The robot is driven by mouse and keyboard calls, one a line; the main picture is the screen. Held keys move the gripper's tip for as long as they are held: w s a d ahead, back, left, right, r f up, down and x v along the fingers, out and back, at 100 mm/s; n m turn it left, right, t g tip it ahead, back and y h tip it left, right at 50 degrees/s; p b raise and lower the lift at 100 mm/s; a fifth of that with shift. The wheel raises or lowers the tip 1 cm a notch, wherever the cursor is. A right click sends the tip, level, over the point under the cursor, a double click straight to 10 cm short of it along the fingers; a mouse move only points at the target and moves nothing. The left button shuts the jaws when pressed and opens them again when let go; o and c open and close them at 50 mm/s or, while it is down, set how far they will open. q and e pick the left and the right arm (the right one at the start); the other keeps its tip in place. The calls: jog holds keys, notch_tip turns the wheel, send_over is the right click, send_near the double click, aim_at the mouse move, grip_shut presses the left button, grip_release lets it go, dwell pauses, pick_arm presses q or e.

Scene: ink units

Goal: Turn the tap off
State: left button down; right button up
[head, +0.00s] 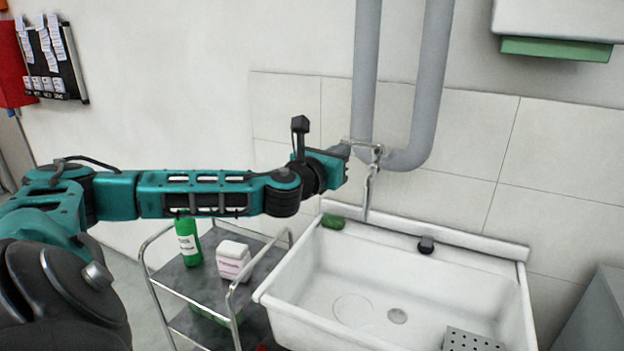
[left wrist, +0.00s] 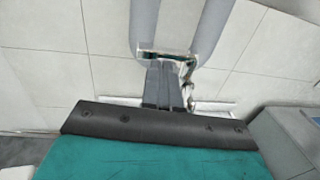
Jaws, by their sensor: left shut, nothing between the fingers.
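The metal tap (head: 375,166) is on the tiled wall above the sink, with a thin bar at its top reaching left. A thin bright line runs down below its body; I cannot tell whether it is spout or water. My left gripper (head: 346,150) is shut and empty, its tips close to the left end of the bar. In the left wrist view the shut fingers (left wrist: 165,66) point at the tap (left wrist: 188,68), whose bar (left wrist: 160,54) crosses just beyond the tips. I cannot tell whether they touch. My right gripper is not in view.
A white sink (head: 300,262) stands under the tap, with a green sponge (head: 333,221) on its back corner. Thick grey pipes (head: 366,70) run down the wall behind the tap. A trolley (head: 178,277) at left holds a green bottle (head: 187,240) and a white container (head: 233,260).

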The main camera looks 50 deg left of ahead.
pick_arm(q)
jog(key=b+v, duration=0.2)
jog(key=v, duration=0.8)
jog(key=shift+d, duration=0.35)
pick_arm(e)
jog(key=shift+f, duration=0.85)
pick_arm(q)
jog(key=shift+f, duration=0.1)
jog(key=d+f+n+g+h, duration=0.2)
jog(key=d+f+n, duration=0.2)
jog(key=f, duration=0.4)
jog(key=s+d+f+n+g+h, duration=0.1)
jog(key=d+f+n+h, duration=0.1)
jog(key=d+f+n, duration=0.45)
jog(key=d+f+n+g+h, duration=0.2)
jog(key=d+f+n, duration=0.1)
jog(key=f, duration=0.6)
jog(key=s+d+f+n, duration=0.4)
jog(key=s+f+n, duration=0.2)
jog(key=f+n, duration=0.1)
jog(key=s+d+f+n+g, duration=0.1)
jog(key=s+d+f+n, duration=0.4)
jog(key=n, duration=0.5)
notch_tip(320, 180, down, 3)
jog(key=shift+s+d+r+g, duration=0.15)
jog(key=shift+s+g, duration=0.15)
jog(key=shift+s, duration=0.15)
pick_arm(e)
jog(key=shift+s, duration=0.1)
